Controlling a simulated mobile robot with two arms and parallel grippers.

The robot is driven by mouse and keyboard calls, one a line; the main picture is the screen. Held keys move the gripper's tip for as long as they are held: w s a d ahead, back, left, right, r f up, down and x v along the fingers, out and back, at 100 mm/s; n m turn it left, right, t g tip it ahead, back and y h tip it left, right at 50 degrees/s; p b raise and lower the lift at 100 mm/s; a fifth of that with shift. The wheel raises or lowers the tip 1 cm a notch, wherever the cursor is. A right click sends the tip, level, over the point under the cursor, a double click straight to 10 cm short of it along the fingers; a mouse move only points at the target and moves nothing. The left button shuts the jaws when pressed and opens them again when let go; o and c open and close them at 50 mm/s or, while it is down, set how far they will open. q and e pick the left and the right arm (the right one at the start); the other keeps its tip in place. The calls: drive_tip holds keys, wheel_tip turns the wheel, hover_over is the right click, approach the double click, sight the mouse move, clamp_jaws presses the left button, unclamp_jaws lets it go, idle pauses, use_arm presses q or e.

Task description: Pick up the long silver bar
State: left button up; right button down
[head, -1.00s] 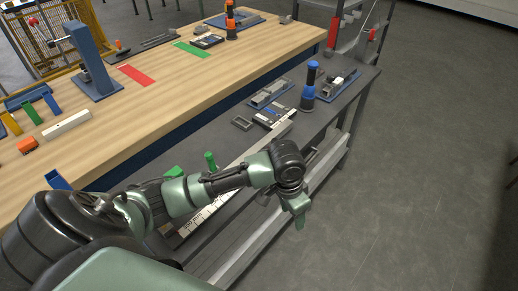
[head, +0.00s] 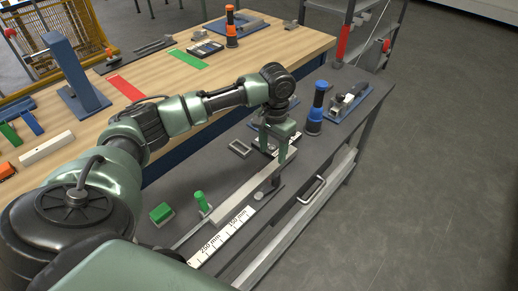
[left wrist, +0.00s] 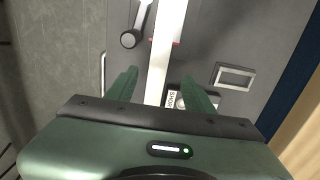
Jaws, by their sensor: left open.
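The long silver bar (head: 246,191) lies on the dark grey bench (head: 180,190), running diagonally. My left gripper (head: 273,152) points down over the bar's far end in the head view and is open. In the left wrist view the bar (left wrist: 166,45) runs between the two spread fingers of the gripper (left wrist: 160,80), with gaps on both sides. I cannot tell how far the fingertips are above the bench. My right gripper is not in view.
A ruler (head: 225,237) lies beside the bar. A round-ended tool (left wrist: 132,34) is close to it. A green block (head: 161,212), green peg (head: 200,201), grey frame (head: 240,149) and blue-black cylinder (head: 318,105) stand nearby. A drawer handle (head: 311,190) projects from the bench front.

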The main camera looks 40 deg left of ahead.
sight(271, 168)
use_arm(q)
drive_tip(key=f, duration=0.1)
drive_tip(key=s+f+p, duration=0.1)
drive_tip(key=shift+d+f, duration=0.2)
drive_tip(key=shift+f, duration=0.2)
wheel_tip(271, 168, down, 3)
drive_tip(key=shift+w+a+r+p, duration=0.1)
drive_tip(key=shift+p, duration=0.25)
drive_tip(key=shift+f, duration=0.55)
drive_tip(key=c, duration=0.9)
clamp_jaws()
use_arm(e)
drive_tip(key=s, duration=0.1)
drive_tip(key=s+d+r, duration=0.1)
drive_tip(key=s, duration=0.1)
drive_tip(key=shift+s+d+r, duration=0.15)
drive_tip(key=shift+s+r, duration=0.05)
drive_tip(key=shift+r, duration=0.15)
